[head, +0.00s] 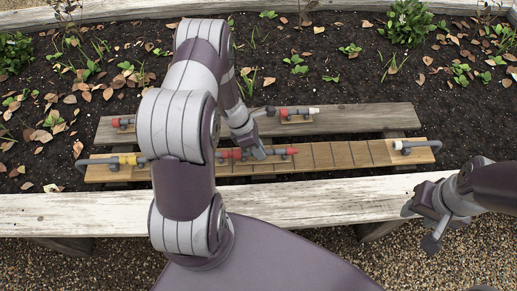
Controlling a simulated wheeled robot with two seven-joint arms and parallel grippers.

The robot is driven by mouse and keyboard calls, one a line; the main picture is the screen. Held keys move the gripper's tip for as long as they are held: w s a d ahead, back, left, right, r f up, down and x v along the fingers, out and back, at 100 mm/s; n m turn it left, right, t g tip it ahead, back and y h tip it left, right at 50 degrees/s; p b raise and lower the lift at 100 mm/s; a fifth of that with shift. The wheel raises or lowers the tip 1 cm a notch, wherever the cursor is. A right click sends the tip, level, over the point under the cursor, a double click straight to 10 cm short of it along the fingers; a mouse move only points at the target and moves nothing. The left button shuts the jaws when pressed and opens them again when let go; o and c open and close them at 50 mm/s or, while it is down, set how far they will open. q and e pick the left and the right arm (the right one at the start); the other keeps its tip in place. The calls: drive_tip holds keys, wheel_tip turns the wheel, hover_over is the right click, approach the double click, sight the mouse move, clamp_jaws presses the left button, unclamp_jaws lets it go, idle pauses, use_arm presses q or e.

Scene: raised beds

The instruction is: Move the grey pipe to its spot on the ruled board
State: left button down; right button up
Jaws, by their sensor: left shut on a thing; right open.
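The ruled board (360,153) is a long tan plank with dark cross lines. My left gripper (258,151) is over its middle, shut on what looks like the grey pipe (278,153). This pipe lies low along the board in line with red fittings (230,154), and the fingers partly hide it. I cannot tell whether it touches the board. My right gripper (425,222) is open and empty, in front of the white rail at the right.
A yellow fitting (128,160) with a grey tube is at the board's left end; a white-ended grey tube (415,146) is at its right end. The grey rear plank (350,116) carries red-and-white fittings (298,112). The white rail (330,198) runs in front; soil and plants lie behind.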

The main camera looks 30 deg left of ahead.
use_arm(q)
drive_tip(key=c, duration=1.1)
unclamp_jaws()
drive_tip(key=shift+f, duration=0.1)
drive_tip(key=shift+o, duration=0.2)
drive_tip(key=w+p+v, duration=0.1)
drive_tip(key=p+v, duration=0.4)
drive_tip(key=v, duration=0.7)
drive_tip(key=s+d+r+m+y, duration=0.2)
drive_tip(key=s+d+r+m, duration=0.2)
drive_tip(key=r+m, duration=0.4)
drive_tip(key=s+d+r+m+y, duration=0.3)
drive_tip(key=s+d+r+m, duration=0.2)
drive_tip(key=m, duration=1.2)
wheel_tip(320, 180, up, 3)
drive_tip(key=shift+d+f+t, duration=0.1)
drive_tip(key=shift+d+t, duration=0.3)
drive_tip(key=shift+d, duration=0.3)
